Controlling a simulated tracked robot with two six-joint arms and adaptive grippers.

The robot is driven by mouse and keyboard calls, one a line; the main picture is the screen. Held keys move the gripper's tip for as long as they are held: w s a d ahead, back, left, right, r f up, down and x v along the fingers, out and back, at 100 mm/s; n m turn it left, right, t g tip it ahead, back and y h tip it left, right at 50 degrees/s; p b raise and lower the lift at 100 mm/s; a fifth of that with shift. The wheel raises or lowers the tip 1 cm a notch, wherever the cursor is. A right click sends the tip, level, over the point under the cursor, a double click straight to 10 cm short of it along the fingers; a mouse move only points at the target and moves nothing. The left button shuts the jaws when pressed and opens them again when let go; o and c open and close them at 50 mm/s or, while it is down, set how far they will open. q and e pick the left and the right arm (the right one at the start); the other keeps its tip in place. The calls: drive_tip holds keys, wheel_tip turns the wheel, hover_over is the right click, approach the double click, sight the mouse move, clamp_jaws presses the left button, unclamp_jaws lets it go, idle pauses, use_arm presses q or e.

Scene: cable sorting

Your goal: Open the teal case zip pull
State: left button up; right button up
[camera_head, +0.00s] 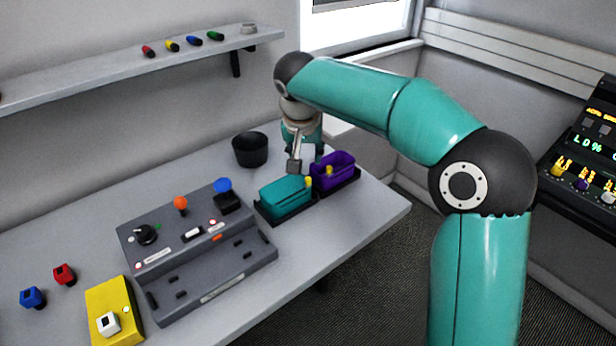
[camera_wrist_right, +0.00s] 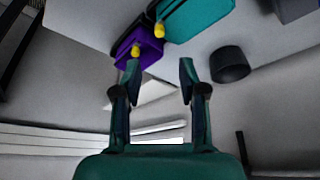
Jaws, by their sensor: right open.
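The teal case (camera_head: 285,198) sits in a black tray on the table, and it also shows at the top of the right wrist view (camera_wrist_right: 200,18). Its yellow zip pull (camera_head: 308,182) is at its right end, next to the purple case; it also shows in the wrist view (camera_wrist_right: 159,29). My right gripper (camera_head: 296,165) hangs just behind and above the teal case. In the wrist view its two fingers (camera_wrist_right: 160,72) are apart with nothing between them, and the yellow pull lies beyond the fingertips. My left gripper is in neither view.
The purple case (camera_head: 336,165) with its own yellow pull (camera_head: 329,170) stands right beside the teal one. A black cup (camera_head: 250,150) is behind to the left. A grey control panel (camera_head: 200,250) lies left of the cases. Connectors line a wall shelf (camera_head: 110,82).

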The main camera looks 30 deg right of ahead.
sight(308, 179)
drive_tip(key=x, duration=1.1)
drive_tip(key=shift+f+p, duration=0.1)
drive_tip(key=shift+p, duration=0.2)
drive_tip(key=shift+c, duration=0.4)
clamp_jaws()
